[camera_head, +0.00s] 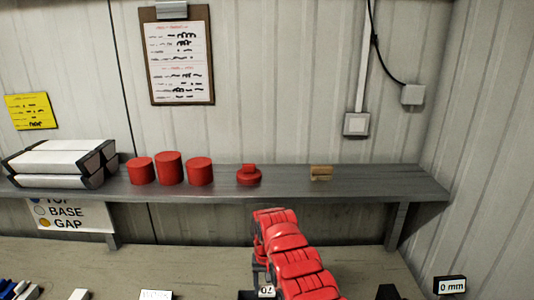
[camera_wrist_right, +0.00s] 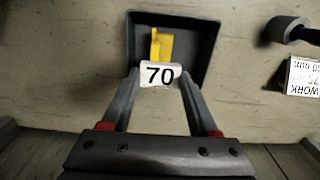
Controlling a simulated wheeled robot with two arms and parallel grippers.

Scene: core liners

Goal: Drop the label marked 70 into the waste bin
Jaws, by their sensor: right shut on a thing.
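The label marked 70 (camera_wrist_right: 160,75) is a small white tag with black digits, held between the fingertips of my right gripper (camera_wrist_right: 160,80). It also shows in the head view (camera_head: 266,292) at the bottom, under my red right arm. The waste bin (camera_wrist_right: 202,24) is a dark square open container directly beneath the label in the right wrist view. The label appears above the bin opening; its exact height cannot be told. A yellow piece (camera_wrist_right: 160,44) lies inside the bin. My left gripper is not in view.
A grey cylinder (camera_wrist_right: 288,30) lies right of the bin.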

